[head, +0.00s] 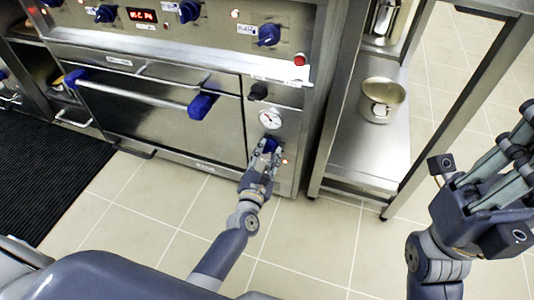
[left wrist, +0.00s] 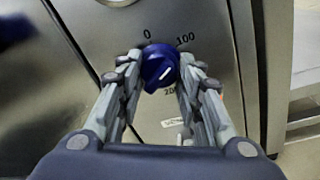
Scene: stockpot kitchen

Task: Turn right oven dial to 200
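The right oven dial (left wrist: 160,66) is a round blue knob on the steel oven front, with a slanted white mark on its face. The printed 0, 100 and a partly hidden 200 surround it in the left wrist view. My left gripper (left wrist: 161,60) has one finger on each side of the dial, and the fingertips appear to touch it. In the head view, my left gripper (head: 266,152) is at the oven's lower right panel and covers most of the dial. My right gripper (head: 503,150) is raised at the far right, open and empty, away from the oven.
Above the dial on the same panel are a round gauge (head: 270,119) and a black knob (head: 258,91). The oven door handle (head: 145,94) sticks out to the left. A steel shelf (head: 365,155) with a pot (head: 382,100) stands to the right. The tiled floor in front is clear.

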